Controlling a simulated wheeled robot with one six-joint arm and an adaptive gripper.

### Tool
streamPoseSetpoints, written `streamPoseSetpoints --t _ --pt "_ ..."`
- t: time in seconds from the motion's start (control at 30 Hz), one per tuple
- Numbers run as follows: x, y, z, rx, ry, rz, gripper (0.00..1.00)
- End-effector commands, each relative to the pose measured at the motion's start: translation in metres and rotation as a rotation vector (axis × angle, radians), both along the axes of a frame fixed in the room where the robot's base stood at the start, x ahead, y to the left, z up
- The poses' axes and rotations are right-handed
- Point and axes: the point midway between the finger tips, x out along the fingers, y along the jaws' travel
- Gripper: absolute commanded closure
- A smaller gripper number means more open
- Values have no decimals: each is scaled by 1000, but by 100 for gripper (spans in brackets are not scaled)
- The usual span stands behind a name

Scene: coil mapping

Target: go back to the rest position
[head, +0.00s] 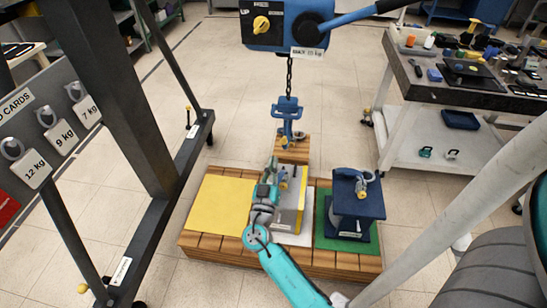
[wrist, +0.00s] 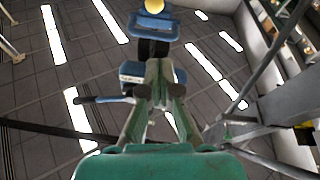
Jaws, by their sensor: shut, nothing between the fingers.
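My gripper (head: 271,165) points up and away over the middle of the wooden platform, at the end of my teal arm. In the wrist view its two fingers (wrist: 165,70) are together, with nothing seen between them. In the head view it partly hides a grey and yellow block (head: 292,212) on a white patch, and I cannot tell whether it touches it. A blue hook block (head: 288,106) hangs on a chain beyond it. A blue part of the hoist gear (wrist: 153,27) shows past the fingertips.
The wooden platform (head: 200,245) has an empty yellow patch (head: 222,203) and a green patch with a dark blue block (head: 357,200). The hoist (head: 285,27) hangs above. A grey frame with weight cards (head: 34,168) stands left. A cluttered bench (head: 420,105) stands right.

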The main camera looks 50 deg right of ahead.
Motion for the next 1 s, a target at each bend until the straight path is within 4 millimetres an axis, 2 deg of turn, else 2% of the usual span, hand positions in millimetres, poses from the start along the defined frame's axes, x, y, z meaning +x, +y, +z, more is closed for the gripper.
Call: streamPoseSetpoints --t 0.57,0.67,0.77,0.87,1.0 --pt "0 0 0 0 -1 0 100" --pt "-3 2 -6 13 15 9 100" --pt "-12 10 -25 51 70 41 100" --pt "-30 25 -55 117 165 102 100" --pt "-62 58 -98 215 311 227 100"
